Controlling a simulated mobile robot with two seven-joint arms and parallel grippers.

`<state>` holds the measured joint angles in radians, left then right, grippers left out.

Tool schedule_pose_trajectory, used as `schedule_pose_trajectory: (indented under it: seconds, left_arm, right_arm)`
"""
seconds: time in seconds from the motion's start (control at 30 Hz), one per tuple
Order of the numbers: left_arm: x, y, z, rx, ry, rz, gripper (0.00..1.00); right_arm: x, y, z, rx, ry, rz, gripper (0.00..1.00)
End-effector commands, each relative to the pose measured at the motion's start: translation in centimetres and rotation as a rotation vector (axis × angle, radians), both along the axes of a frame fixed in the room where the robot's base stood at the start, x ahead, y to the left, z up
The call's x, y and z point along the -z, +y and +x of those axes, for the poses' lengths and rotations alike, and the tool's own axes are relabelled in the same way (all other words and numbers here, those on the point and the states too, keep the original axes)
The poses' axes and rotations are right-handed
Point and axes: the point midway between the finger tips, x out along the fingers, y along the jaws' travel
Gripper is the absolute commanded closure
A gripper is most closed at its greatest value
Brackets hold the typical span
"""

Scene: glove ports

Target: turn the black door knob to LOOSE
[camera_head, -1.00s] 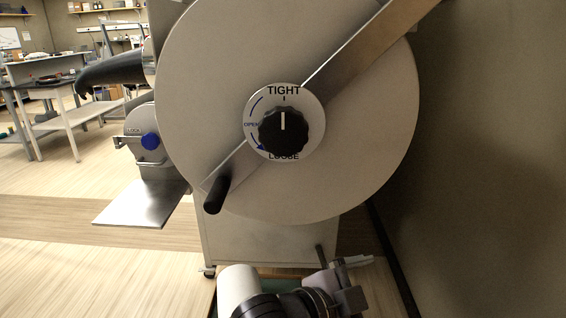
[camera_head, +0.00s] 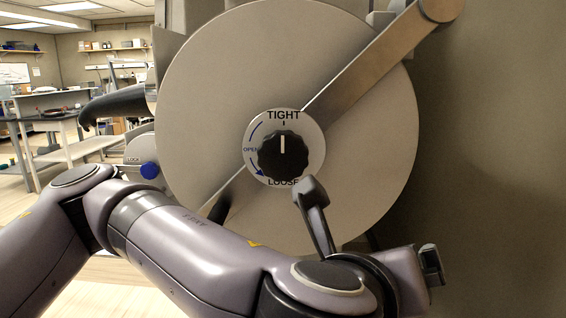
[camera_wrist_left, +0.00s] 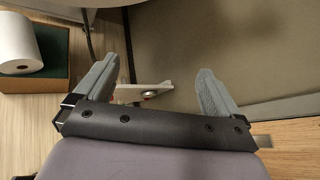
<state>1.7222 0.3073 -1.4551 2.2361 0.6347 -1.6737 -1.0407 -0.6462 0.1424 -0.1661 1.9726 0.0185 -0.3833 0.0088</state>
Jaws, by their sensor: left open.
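The black door knob (camera_head: 284,156) sits on a round light plate at the middle of a large grey disc door (camera_head: 215,90). Its white pointer line points straight up toward TIGHT; LOOSE is printed below, and a blue curved arrow marked OPEN runs down the left side. My left arm crosses the lower head view from the left. My left gripper (camera_head: 432,265) is to the lower right of the knob, apart from it. In the left wrist view the gripper (camera_wrist_left: 155,75) is open, with nothing between its two grey fingers. My right gripper is not in view.
A slanted metal bar (camera_head: 375,62) crosses the door. A blue knob (camera_head: 150,170) stands at the door's left. A wall (camera_head: 490,150) is close on the right.

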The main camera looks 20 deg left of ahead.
Motion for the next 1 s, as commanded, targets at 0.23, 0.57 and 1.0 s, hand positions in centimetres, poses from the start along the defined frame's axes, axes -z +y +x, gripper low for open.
schedule_pose_trajectory:
  seconds: [0.23, 0.57, 1.0]
  left_arm:
    - [-4.9, 6.3, 0.4, -0.175, -0.257, 0.398, 0.03]
    - [-9.6, 11.5, -0.6, -0.369, -0.4, 0.662, 0.03]
    - [-10.1, 12.6, 2.1, -0.379, -0.4, 0.675, 0.03]
  right_arm:
    - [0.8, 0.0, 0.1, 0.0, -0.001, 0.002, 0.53]
    - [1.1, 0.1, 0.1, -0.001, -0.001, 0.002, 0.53]
    - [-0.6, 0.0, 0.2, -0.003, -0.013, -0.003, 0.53]
